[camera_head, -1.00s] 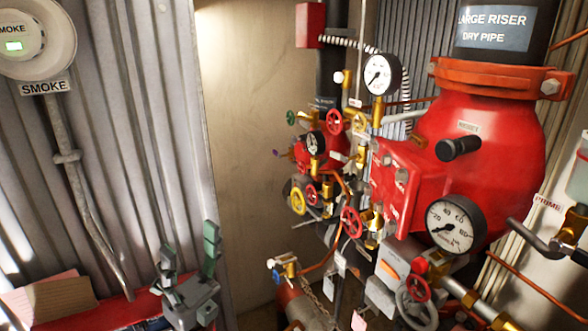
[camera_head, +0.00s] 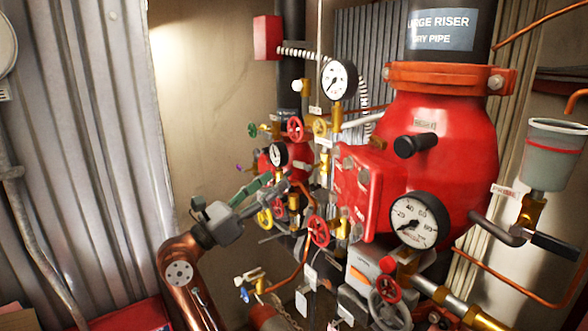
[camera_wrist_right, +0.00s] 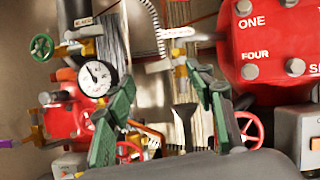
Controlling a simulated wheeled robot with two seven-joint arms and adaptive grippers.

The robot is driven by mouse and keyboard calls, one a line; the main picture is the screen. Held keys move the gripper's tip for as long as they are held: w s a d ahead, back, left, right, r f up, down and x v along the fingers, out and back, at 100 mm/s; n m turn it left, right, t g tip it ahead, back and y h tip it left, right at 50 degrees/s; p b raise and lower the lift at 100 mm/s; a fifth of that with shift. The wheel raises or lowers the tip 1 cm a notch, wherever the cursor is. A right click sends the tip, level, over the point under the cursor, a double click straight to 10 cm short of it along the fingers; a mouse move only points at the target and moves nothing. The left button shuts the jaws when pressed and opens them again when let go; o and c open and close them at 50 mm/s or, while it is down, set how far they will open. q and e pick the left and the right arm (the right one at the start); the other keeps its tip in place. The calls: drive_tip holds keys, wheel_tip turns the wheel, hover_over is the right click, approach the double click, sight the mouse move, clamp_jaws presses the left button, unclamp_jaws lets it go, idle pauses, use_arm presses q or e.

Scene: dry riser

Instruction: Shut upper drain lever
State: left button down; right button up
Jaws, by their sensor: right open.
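My right gripper (camera_head: 265,190) reaches in from the lower left of the head view, at the left side of the valve cluster. Its green fingers are spread and empty; they also frame the right wrist view (camera_wrist_right: 165,112). Between them there, behind, a dark flat-ended piece (camera_wrist_right: 185,112) hangs in front of a pale post. I cannot tell whether it is a lever. The upper drain lever cannot be told apart for sure among the small valves. A black handle (camera_head: 415,145) sticks out of the large red riser valve (camera_head: 455,150). My left gripper is out of view.
A large gauge (camera_head: 419,220) sits at the riser's front. A cup (camera_head: 553,155) stands at right. The corrugated wall (camera_head: 90,130) is at left, with open space before the beige wall.

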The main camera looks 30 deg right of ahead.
sight(294, 164)
drive_tip(key=shift+w+p+x, duration=0.15)
drive_tip(key=shift+p+x, duration=0.5)
drive_tip(key=shift+x, duration=1.3)
drive_tip(key=shift+w+p+x, duration=0.1)
drive_tip(key=shift+p+x, duration=0.5)
drive_tip(key=shift+x, duration=1.4)
drive_tip(key=shift+f, duration=0.2)
drive_tip(key=shift+c, duration=0.6)
drive_tip(key=c, duration=1)
drive_tip(key=shift+r+m+g+b, duration=0.2)
drive_tip(key=shift+m+g+b, duration=0.2)
drive_tip(key=shift+m+b, duration=0.55)
drive_tip(key=shift+c, duration=0.2)
drive_tip(key=shift+r, duration=0.1)
drive_tip(key=o, duration=1.2)
drive_tip(key=shift+c, duration=0.2)
